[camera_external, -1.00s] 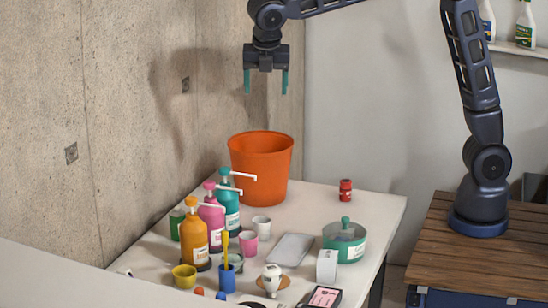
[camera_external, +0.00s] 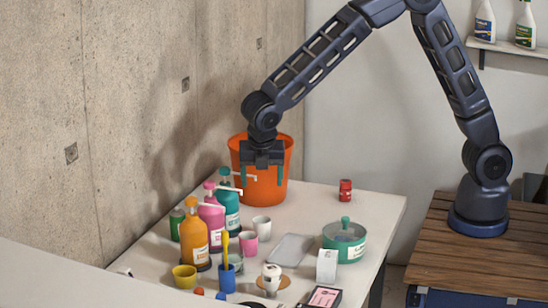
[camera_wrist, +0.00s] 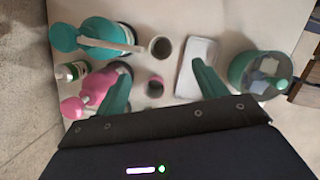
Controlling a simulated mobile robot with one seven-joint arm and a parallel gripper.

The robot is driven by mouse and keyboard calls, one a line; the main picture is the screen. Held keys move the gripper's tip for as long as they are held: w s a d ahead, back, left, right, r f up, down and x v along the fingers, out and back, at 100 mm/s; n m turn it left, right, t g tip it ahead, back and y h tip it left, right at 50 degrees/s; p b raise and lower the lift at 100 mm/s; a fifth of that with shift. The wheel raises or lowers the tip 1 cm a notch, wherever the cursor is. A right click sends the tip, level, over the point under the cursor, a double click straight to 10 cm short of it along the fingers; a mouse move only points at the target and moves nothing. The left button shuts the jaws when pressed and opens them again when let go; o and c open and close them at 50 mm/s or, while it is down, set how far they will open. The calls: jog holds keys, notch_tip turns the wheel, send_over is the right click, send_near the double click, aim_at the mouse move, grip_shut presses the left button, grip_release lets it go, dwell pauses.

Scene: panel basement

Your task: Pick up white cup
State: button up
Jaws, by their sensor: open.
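The white cup (camera_external: 262,228) stands on the white table, just right of the pink cup (camera_external: 248,243). In the wrist view the white cup (camera_wrist: 160,47) stands beyond the fingertips, with its dark inside facing the camera. My gripper (camera_external: 262,179) is open and empty, pointing down above the white cup and in front of the orange bucket. In the wrist view my gripper (camera_wrist: 159,72) has its green fingers apart, with the pink cup (camera_wrist: 155,86) showing between them.
The orange bucket (camera_external: 275,147) stands behind. Teal (camera_external: 228,212), pink (camera_external: 211,225) and orange (camera_external: 194,240) pump bottles crowd the left. A grey tray (camera_external: 291,250) lies right of the cups, beside a green lidded container (camera_external: 344,241). The table's back right is mostly clear.

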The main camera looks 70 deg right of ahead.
send_near(262, 222)
jog(key=x, duration=0.2)
jog(key=a+x, duration=0.1)
jog(key=x, duration=0.5)
jog(key=shift+s+a+f, duration=0.2)
jog(key=shift+s+f, duration=0.05)
jog(key=shift+f, duration=0.2)
jog(key=c, duration=1)
